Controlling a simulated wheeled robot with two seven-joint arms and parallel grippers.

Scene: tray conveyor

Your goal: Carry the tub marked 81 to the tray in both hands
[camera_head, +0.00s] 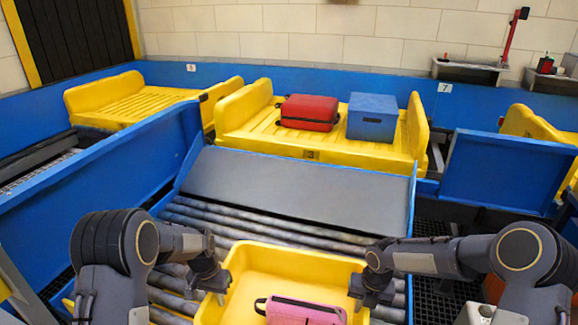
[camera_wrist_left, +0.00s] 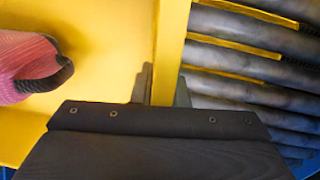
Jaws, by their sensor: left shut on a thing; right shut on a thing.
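A yellow tub (camera_head: 295,254) is low in the middle of the head view, over the rollers, with a pink bag (camera_head: 300,312) in it. No 81 marking shows on it. My left gripper (camera_head: 222,292) is shut on its left wall, and my right gripper (camera_head: 359,296) is shut on its right wall. The left wrist view shows the tub wall (camera_wrist_left: 172,45) between my left fingers, with part of the pink bag inside. The tub's near end is out of view. A yellow tray (camera_head: 250,139) marked 3 lies ahead, beyond a grey slope.
A red suitcase (camera_head: 309,111) and a blue box (camera_head: 372,117) stand on the tray marked 3. Rollers (camera_head: 270,226) and the bare grey slope (camera_head: 300,190) lie between tub and tray. Blue side walls (camera_head: 110,175) flank them. Other yellow trays (camera_head: 130,103) stand left and right.

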